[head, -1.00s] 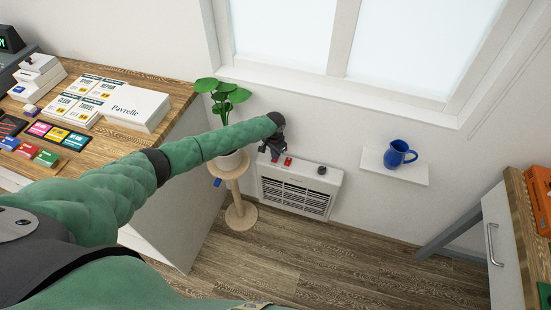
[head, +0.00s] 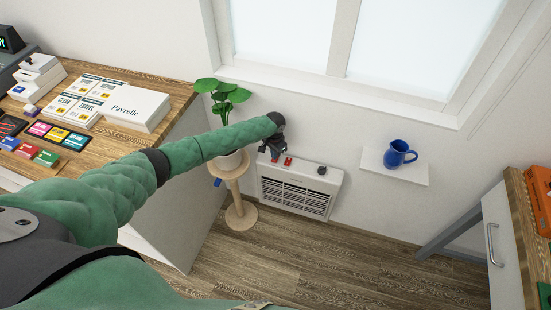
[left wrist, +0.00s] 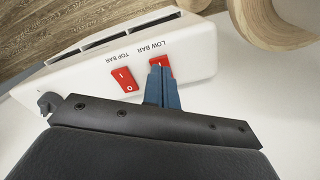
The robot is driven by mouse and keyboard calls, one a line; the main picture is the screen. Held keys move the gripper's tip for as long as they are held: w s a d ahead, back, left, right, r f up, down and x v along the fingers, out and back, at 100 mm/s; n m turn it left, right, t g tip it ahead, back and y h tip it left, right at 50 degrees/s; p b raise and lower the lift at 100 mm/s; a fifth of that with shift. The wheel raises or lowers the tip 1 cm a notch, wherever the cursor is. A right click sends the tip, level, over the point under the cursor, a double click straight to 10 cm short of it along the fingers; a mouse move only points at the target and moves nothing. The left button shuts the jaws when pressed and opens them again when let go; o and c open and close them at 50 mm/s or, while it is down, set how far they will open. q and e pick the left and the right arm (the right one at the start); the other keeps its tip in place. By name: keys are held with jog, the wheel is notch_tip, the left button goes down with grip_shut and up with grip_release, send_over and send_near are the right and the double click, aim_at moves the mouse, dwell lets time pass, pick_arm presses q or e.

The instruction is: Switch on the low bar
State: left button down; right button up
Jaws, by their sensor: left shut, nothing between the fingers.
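A white heater (head: 333,184) hangs low on the wall under the window. It carries two red rocker switches. In the left wrist view the low bar switch (left wrist: 159,60) is partly hidden by my blue fingertips, and the top bar switch (left wrist: 124,80) lies clear to its left. The top bar switch also shows in the head view (head: 288,161). My left gripper (left wrist: 163,71) is shut and empty, its tips at the low bar switch; I cannot tell whether they press it or which way it is tipped. In the head view this gripper (head: 272,156) is at the heater's left end. My right gripper is not in view.
A dark knob (head: 322,170) sits on the heater's right part. A plant (head: 222,95) on a round wooden stand (head: 240,215) is just left. A blue mug (head: 397,154) stands on a wall shelf (head: 405,176) to the right. A wooden counter (head: 160,82) is at left.

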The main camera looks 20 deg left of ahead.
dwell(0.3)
pick_arm(q)
jog(key=shift+f, duration=0.1)
jog(key=shift+f+b, duration=0.65)
jog(key=shift+f, duration=0.25)
dwell(0.9)
jog(key=shift+r, duration=0.15)
jog(key=shift+r+p, duration=3.05)
jog(key=shift+r, duration=0.3)
jog(key=shift+f, duration=0.1)
